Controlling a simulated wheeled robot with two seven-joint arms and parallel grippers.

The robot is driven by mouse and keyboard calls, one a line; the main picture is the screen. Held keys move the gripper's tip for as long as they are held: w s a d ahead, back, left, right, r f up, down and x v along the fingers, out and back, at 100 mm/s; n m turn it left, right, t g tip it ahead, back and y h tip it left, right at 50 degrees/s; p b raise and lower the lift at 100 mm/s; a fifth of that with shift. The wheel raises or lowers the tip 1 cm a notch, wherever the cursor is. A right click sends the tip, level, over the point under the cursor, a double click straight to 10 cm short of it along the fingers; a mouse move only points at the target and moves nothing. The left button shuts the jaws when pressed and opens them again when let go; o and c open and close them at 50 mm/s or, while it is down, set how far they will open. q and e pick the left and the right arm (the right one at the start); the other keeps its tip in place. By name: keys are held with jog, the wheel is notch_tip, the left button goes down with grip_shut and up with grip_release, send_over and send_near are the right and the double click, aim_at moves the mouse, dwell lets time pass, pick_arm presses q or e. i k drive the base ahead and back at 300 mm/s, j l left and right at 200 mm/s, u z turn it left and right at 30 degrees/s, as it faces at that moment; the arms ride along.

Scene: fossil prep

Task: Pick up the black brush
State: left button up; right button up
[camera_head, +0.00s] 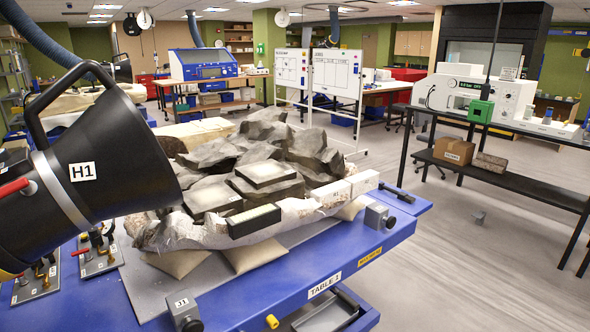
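Neither of my grippers is in view. A small dark elongated item (397,193) lies on the right corner of the blue table (300,300); it may be the black brush, but it is too small to be sure. A black block with a pale top (255,221) rests against the front of the large grey fossil rock (225,160); I cannot tell whether it is a brush. The rock sits in a white plaster jacket (200,236) on the table.
A big black hood marked H1 (120,170) fills the left side and hides part of the table. Grey clamp blocks stand at the table's front (184,310) and right (378,216). A black bench (520,185) stands right, with open floor between.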

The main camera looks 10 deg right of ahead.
aim_at(403, 197)
jog(key=i+l, duration=0.2)
jog(key=l, duration=0.15)
jog(key=i+l+u, duration=0.15)
jog(key=l, duration=0.15)
jog(key=i+l, duration=0.2)
jog(key=l, duration=0.15)
jog(key=i+l+u, duration=0.1)
jog(key=l, duration=0.25)
jog(key=i+l+u, duration=0.1)
jog(key=l, duration=0.25)
jog(key=i+l, duration=0.25)
jog(key=i+l+u, duration=0.1)
jog(key=l, duration=0.4)
jog(key=i+l+u, duration=0.1)
jog(key=l, duration=0.25)
jog(key=i+l, duration=0.2)
jog(key=l, duration=0.2)
jog(key=i+l+u, duration=0.1)
jog(key=l, duration=0.25)
jog(key=i+l, duration=0.3)
jog(key=i+l+u, duration=0.1)
jog(key=l, duration=0.4)
jog(key=i, duration=0.1)
